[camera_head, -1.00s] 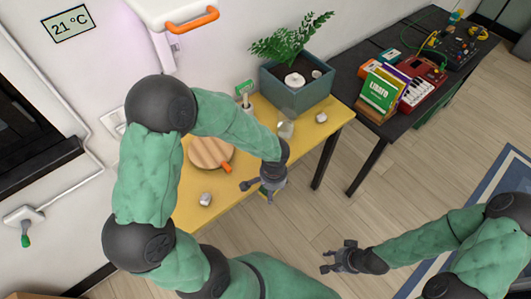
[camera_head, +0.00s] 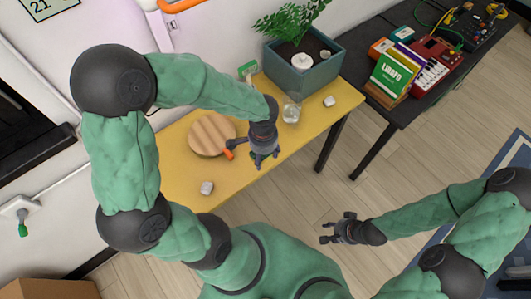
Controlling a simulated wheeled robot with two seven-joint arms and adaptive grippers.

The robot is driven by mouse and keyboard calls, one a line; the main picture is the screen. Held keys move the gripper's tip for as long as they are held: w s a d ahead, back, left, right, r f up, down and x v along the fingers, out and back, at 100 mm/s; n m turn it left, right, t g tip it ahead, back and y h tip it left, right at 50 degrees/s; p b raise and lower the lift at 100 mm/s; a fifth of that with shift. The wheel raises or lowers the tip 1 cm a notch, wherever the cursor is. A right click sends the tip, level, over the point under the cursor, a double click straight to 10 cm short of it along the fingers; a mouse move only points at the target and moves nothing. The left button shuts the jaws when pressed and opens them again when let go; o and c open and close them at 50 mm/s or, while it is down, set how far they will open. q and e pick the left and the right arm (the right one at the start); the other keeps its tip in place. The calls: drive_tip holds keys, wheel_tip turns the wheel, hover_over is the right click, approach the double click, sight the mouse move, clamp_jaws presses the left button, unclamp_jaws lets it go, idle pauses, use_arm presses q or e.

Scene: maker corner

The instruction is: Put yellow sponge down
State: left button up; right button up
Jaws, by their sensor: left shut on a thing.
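My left gripper (camera_head: 263,156) points down over the yellow table (camera_head: 180,175), just right of the round wooden board. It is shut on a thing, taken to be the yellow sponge. The sponge itself cannot be made out: the gripper covers it and the table is also yellow. Whether it touches the table I cannot tell. My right gripper (camera_head: 336,232) is out over the floor, right of the table, with its fingers apart and nothing between them.
The round wooden board (camera_head: 208,135) has an orange part beside my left gripper. A glass (camera_head: 291,113), a small pale block (camera_head: 329,101) and another (camera_head: 207,188) stand on the table. A planter (camera_head: 302,75) is at the back. The table's front middle is bare.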

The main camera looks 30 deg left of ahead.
use_arm(q)
drive_tip(key=w+f, duration=0.1)
drive_tip(key=f, duration=0.1)
drive_tip(key=w+a+f+b, duration=0.1)
drive_tip(key=w+f, duration=0.1)
drive_tip(key=w+a+f+b, duration=0.1)
drive_tip(key=w+f, duration=0.1)
drive_tip(key=shift+w+f+b, duration=0.2)
drive_tip(key=shift+f+b, duration=0.4)
drive_tip(key=shift+f, duration=1.05)
drive_tip(key=shift+f, duration=0.2)
drive_tip(key=o, duration=1)
drive_tip(key=shift+r, duration=0.15)
drive_tip(key=shift+r, duration=0.2)
wheel_tip(320, 180, up, 12)
drive_tip(key=p, duration=0.4)
drive_tip(key=shift+f, duration=0.1)
